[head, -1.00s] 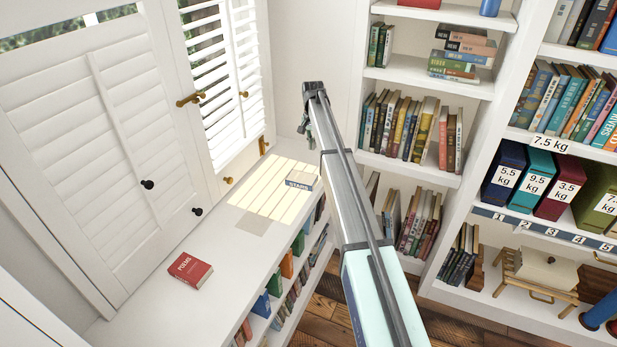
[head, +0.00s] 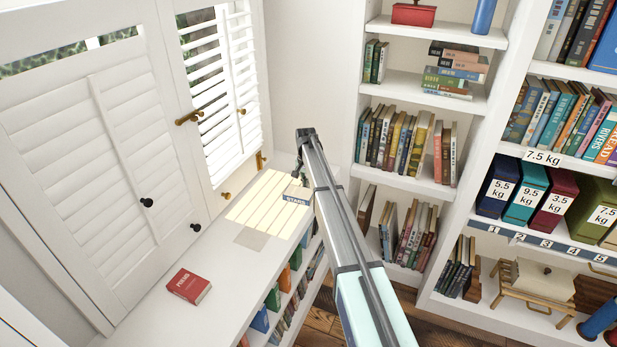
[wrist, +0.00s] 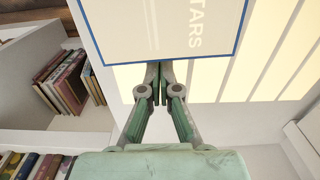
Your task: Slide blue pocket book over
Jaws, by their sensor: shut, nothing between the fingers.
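The pocket book (head: 298,197) marked STARS lies flat on the white counter top in a patch of sunlight, near the counter's right edge. Its spine is blue; in the wrist view its cover (wrist: 125,30) is cream with a blue border. My gripper (head: 299,176) is over the far end of the counter, beside the book's far edge. In the wrist view my gripper (wrist: 157,73) has its fingers shut together with nothing between them. The tips are at the book's near edge in that picture; I cannot tell if they touch it.
A red book (head: 189,285) lies on the counter (head: 150,318) nearer to me, with clear surface between. A shuttered window (head: 222,90) with brass latches borders the counter on the left. Shelves hold books below the counter and on the tall bookcase (head: 377,90) at right.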

